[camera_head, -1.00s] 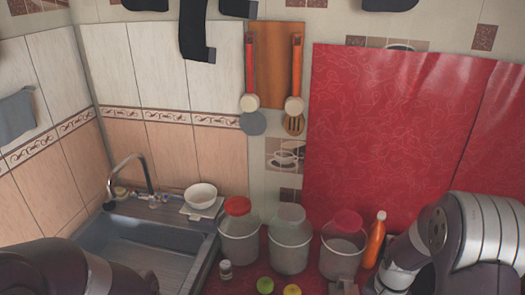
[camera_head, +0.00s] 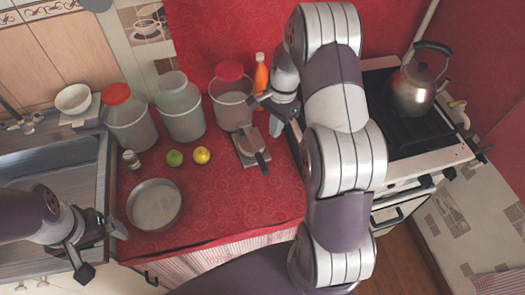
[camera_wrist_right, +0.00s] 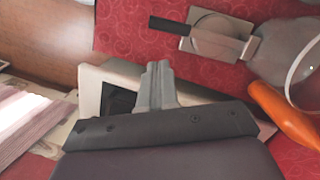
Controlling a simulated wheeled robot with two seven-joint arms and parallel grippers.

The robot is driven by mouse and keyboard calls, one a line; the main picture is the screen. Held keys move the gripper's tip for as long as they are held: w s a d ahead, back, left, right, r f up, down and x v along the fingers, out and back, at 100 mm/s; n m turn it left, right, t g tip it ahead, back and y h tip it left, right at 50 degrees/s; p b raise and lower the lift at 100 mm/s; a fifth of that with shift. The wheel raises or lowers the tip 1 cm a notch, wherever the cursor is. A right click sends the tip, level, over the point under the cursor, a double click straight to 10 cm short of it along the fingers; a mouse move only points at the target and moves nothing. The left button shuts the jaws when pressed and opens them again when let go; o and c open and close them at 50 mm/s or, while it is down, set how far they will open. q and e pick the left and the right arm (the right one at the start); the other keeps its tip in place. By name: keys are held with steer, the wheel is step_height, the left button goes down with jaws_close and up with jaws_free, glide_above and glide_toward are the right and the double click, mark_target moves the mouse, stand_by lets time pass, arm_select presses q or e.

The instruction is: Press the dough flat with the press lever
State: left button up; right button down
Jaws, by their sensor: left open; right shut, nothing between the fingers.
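The dough press (camera_head: 248,146) stands on the red counter in the head view, a small grey metal plate with a dark-handled lever (camera_head: 262,162) pointing toward the front. The right wrist view shows the press (camera_wrist_right: 230,47) and its dark lever handle (camera_wrist_right: 180,26) over a round, pale disc. I cannot tell whether that disc is dough. My right gripper (camera_head: 272,115) is just right of the press, apart from the lever; its fingers (camera_wrist_right: 156,68) are together and empty. My left gripper (camera_head: 101,250) is open and empty over the counter's front edge, by the sink.
Several lidded jars (camera_head: 181,110) and an orange bottle (camera_head: 261,76) stand behind the press. A green fruit (camera_head: 174,158), a yellow fruit (camera_head: 201,155) and a round pan (camera_head: 154,205) are left of it. A stove with a kettle (camera_head: 417,88) is right. Counter in front of the press is clear.

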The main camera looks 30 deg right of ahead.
mark_target(263, 164)
steer(key=a+f+m+p, duration=0.1)
steer(key=f, duration=0.2)
steer(key=a+f+m+p, duration=0.1)
steer(key=f+m, duration=0.1)
steer(key=f, duration=0.2)
steer(key=a+f+m+p, duration=0.1)
steer(key=f, duration=0.3)
steer(key=shift+s+a+m+y, duration=0.1)
steer(key=shift+a+m+y, duration=0.2)
steer(key=shift+m, duration=0.1)
steer(key=shift+f, duration=0.3)
